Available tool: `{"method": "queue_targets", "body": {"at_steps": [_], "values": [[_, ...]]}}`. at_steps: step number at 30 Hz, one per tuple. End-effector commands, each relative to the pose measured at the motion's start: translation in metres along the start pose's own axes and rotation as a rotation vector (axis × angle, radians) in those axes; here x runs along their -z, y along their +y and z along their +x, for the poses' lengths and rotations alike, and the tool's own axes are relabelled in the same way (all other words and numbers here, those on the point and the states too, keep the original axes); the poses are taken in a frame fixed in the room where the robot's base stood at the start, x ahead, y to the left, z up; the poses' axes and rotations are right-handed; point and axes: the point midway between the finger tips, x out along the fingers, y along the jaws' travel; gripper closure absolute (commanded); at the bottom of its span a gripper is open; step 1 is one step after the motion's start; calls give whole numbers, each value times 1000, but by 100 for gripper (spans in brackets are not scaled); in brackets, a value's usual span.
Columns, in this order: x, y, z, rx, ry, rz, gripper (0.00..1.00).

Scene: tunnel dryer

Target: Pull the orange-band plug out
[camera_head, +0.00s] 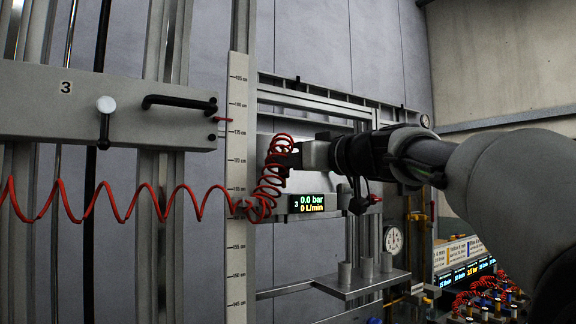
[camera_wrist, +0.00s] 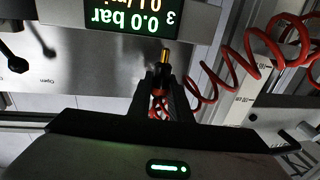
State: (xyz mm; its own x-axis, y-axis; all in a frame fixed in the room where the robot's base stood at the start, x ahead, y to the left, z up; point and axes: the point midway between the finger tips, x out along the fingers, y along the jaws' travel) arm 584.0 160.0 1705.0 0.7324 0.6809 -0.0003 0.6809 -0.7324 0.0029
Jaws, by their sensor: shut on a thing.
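My gripper (camera_wrist: 161,78) is shut on a slim plug. The plug's brass tip (camera_wrist: 166,56) sticks out beyond the fingertips, towards the grey panel with the display. An orange-red band shows at the plug's body between the fingers, partly hidden by them. A red coiled hose (camera_wrist: 265,65) runs behind and beside the fingers. In the head view my gripper (camera_head: 285,158) is left of the black wrist, by the bunched red coil (camera_head: 272,180); the plug itself is hidden there. I cannot tell whether the brass tip touches a socket.
The display (camera_head: 307,204) reads 0.0 bar and 0 L/min. The red hose stretches left under a grey bar marked 3 (camera_head: 65,100) with a black handle. A tall scale (camera_head: 238,130) stands beside my gripper. A small shelf with metal cups (camera_head: 366,268) is below right.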

Motion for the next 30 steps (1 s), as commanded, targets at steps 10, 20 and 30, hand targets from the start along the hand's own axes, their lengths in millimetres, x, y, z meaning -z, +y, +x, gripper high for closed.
{"method": "queue_targets", "body": {"at_steps": [10, 20, 30], "values": [[2, 0, 0, 0, 1, 0, 100], [25, 0, 0, 0, 1, 0, 100], [45, 0, 0, 0, 0, 0, 100]]}}
